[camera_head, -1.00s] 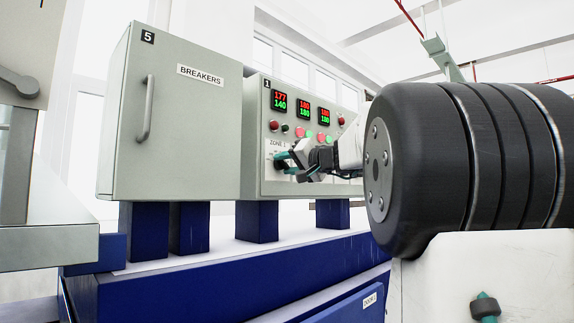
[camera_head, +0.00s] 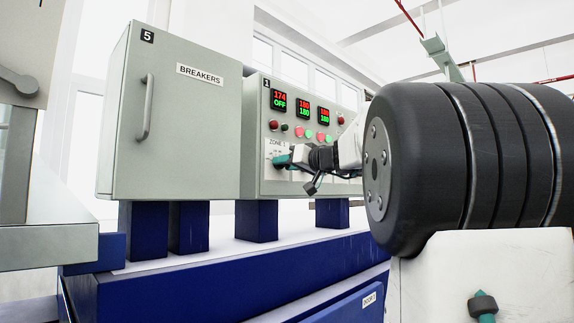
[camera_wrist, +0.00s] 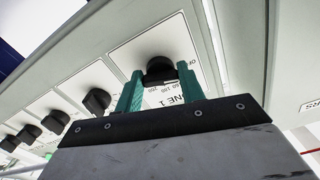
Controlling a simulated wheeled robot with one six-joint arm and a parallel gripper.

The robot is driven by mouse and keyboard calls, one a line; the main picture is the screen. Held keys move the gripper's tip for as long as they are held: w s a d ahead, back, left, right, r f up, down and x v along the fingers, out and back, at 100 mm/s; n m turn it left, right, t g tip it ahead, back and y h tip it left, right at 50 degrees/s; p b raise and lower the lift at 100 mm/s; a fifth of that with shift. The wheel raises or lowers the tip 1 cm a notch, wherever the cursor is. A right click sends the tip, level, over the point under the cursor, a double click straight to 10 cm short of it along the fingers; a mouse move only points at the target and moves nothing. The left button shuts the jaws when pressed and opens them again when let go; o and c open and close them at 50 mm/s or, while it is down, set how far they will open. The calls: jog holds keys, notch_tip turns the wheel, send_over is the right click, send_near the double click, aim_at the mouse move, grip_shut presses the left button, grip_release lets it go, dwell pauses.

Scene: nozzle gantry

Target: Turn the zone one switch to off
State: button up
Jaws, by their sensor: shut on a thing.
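The zone one switch is a black rotary knob (camera_wrist: 160,70) on a white plate marked "NE 1" and with dial marks in the wrist view. My gripper (camera_wrist: 160,88) has its two teal fingers on either side of this knob and is shut on it. In the head view my gripper (camera_head: 283,160) is at the plate labelled ZONE 1 (camera_head: 277,143), and it hides the knob there. The leftmost display (camera_head: 279,100) above it reads 174 in red and OFF in green.
Several more black knobs (camera_wrist: 97,100) run in a row beside the held one. Two other displays (camera_head: 304,109) read 180. Red and green lamps or buttons (camera_head: 296,133) sit below them. The closed BREAKERS cabinet (camera_head: 180,120) stands to the left. A blue base (camera_head: 230,275) is below.

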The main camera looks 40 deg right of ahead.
jog(key=shift+f, duration=0.15)
jog(key=o, duration=1)
jog(key=s, duration=0.7)
jog(key=shift+s, duration=0.4)
